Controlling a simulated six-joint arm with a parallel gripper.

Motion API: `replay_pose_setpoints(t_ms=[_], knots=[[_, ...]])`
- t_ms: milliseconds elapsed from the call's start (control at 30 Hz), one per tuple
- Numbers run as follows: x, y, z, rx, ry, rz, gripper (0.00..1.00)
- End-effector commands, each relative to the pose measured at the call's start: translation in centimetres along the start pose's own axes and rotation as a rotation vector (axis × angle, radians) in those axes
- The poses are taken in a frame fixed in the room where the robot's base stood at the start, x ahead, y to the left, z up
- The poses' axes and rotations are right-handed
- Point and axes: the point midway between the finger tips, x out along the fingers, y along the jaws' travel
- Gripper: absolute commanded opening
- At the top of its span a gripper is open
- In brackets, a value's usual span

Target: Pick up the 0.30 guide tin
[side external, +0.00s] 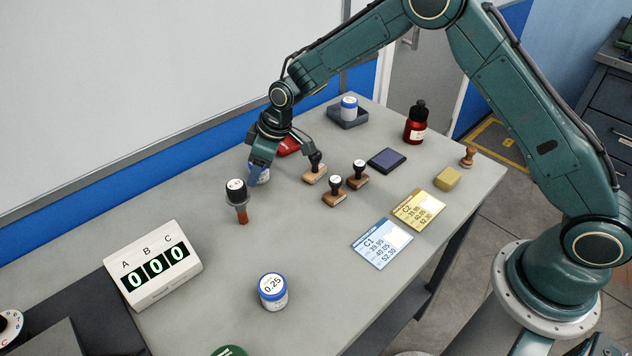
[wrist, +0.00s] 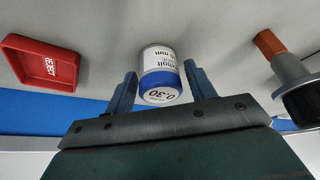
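The 0.30 guide tin (wrist: 161,74) is a small white jar with a blue lid marked 0.30. In the wrist view it sits between the two blue fingers of my gripper (wrist: 160,70), which are open with narrow gaps on either side. In the side view my gripper (side external: 268,156) is low over the far part of the bench, and the tin (side external: 264,178) is partly hidden by a finger. The tin appears to stand on the bench.
A red REJECT tray (wrist: 45,62) lies to one side of the tin and a black-topped tool (side external: 237,193) to the other. Wooden stamps (side external: 333,191) stand close by. A 0.25 tin (side external: 273,292) and a counter box (side external: 154,265) are nearer the front; the bench between is clear.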

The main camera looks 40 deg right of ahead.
Motion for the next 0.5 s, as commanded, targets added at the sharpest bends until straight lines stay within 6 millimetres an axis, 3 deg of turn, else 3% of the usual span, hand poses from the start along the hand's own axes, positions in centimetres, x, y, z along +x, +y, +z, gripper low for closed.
replay_pose_setpoints(t_ms=[33,200,500], knots=[[-0.01,0.00,0.00,0.000,0.000,0.000,0.44],[-0.02,0.00,0.00,0.000,0.000,0.000,0.14],[-0.17,0.02,-0.10,0.000,0.001,0.001,0.14]])
